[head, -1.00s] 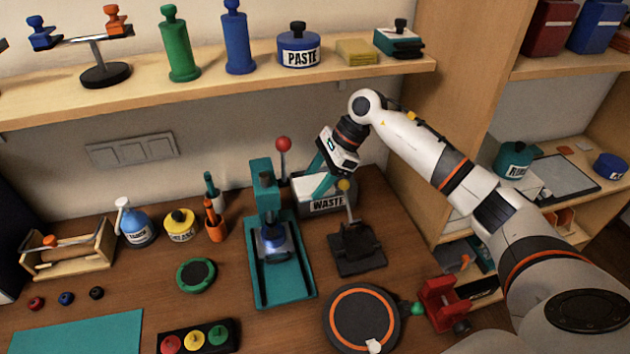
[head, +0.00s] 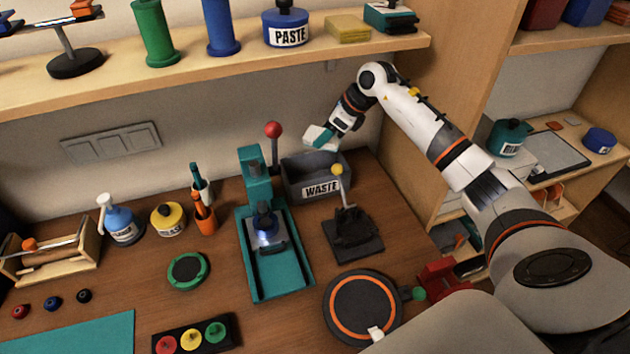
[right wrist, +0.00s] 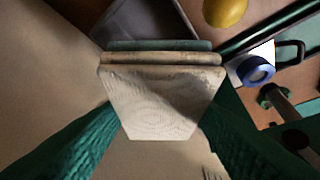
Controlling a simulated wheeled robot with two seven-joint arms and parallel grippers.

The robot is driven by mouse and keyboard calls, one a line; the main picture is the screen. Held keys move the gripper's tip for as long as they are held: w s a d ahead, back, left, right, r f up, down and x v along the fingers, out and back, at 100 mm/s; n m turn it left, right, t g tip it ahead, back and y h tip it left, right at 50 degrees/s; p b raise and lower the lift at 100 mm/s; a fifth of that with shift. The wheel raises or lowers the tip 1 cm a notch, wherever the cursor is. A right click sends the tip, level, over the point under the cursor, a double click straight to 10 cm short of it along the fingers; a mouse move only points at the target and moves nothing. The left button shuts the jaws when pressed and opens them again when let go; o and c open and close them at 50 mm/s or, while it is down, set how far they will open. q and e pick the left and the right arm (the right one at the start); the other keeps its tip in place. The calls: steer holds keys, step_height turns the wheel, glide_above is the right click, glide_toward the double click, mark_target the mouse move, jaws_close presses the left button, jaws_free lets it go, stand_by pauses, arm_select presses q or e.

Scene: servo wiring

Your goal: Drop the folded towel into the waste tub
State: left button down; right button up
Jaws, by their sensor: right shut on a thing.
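The folded towel, a whitish layered block (head: 318,136), is between the teal fingers of my right gripper (head: 330,138). It hangs in the air just above the back of the waste tub. In the right wrist view the towel (right wrist: 160,95) fills the middle, with a teal layer along its far edge and a finger on each side (right wrist: 155,125). The waste tub (head: 320,188) is a dark grey open box with a WASTE label, standing at the back of the table. Its inside looks dark and empty where visible. Part of the tub (right wrist: 145,20) shows beyond the towel. My left gripper is out of view.
A teal press (head: 262,225) with a red-knobbed lever (head: 273,130) stands left of the tub. A black stand with a yellow-knobbed lever (head: 352,235) is close in front. The shelf (head: 230,72) runs above, and a wooden cabinet side (head: 455,110) is at the right.

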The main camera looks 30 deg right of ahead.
step_height(320, 180, down, 3)
steer(key=shift+f+b, duration=0.15)
steer(key=shift+b, duration=0.45)
steer(key=o, duration=1)
steer(key=shift+o, duration=0.2)
steer(key=shift+s+d+r+b, duration=0.1)
steer(key=shift+r+b, duration=0.1)
steer(key=shift+b, duration=0.1)
steer(key=s+d+b, duration=0.5)
steer(key=s+d, duration=0.2)
steer(key=s, duration=0.2)
steer(key=shift+s+d+r+b, duration=0.3)
steer(key=shift+s+r, duration=0.05)
